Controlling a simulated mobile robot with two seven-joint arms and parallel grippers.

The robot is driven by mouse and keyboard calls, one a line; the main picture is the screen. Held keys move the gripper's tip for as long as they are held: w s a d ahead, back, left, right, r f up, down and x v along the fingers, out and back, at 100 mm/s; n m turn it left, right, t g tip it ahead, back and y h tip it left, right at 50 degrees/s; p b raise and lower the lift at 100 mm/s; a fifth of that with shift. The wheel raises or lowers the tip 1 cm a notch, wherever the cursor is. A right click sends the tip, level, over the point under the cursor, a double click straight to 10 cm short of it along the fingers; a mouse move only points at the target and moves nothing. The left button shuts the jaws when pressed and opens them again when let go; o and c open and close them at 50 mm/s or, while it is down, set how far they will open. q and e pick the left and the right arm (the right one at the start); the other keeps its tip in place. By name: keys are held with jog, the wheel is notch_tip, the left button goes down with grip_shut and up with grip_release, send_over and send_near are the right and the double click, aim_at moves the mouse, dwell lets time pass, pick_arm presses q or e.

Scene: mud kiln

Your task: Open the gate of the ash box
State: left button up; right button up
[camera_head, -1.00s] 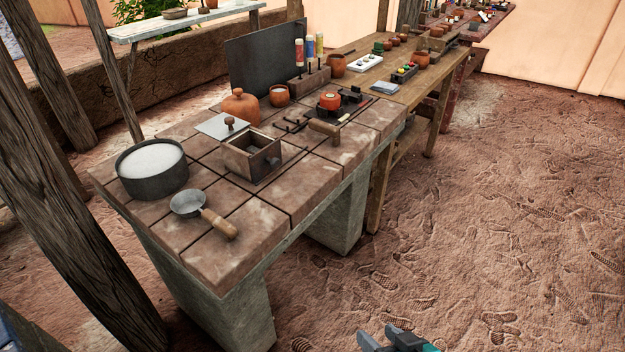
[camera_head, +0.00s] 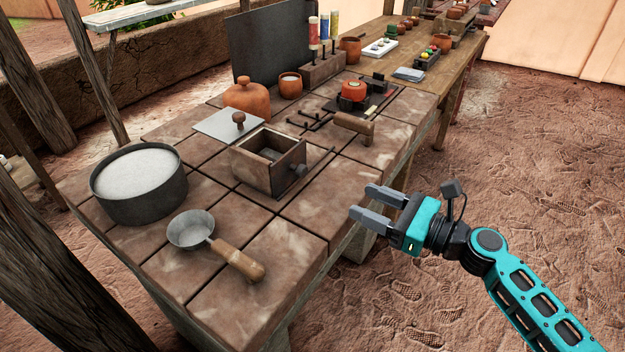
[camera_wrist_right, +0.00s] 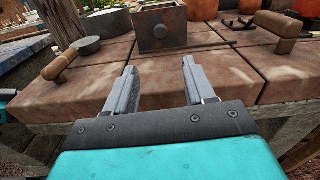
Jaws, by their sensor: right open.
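The ash box (camera_head: 262,170) is a small open-topped box of wood and dark metal on the brick-topped table. A dark round knob (camera_head: 301,170) is on its front face, toward my right gripper. The box also shows in the right wrist view (camera_wrist_right: 160,28), straight ahead of the fingers at the top. A flat metal lid with a brown knob (camera_head: 228,125) lies behind the box. My right gripper (camera_head: 360,203) is open and empty, in front of the table edge and apart from the box. In the right wrist view, nothing is between its fingers (camera_wrist_right: 160,88).
A pan of pale powder (camera_head: 139,183) and a wooden-handled ladle (camera_head: 230,252) stand left of the box. The bricks between box and table edge are clear.

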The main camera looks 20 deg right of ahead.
aim_at(305, 171)
jog(key=shift+m, duration=0.3)
jog(key=x, duration=1.3)
jog(key=shift+w+d+r, duration=0.1)
jog(key=shift+r, duration=0.3)
jog(key=shift+c, duration=0.5)
grip_shut()
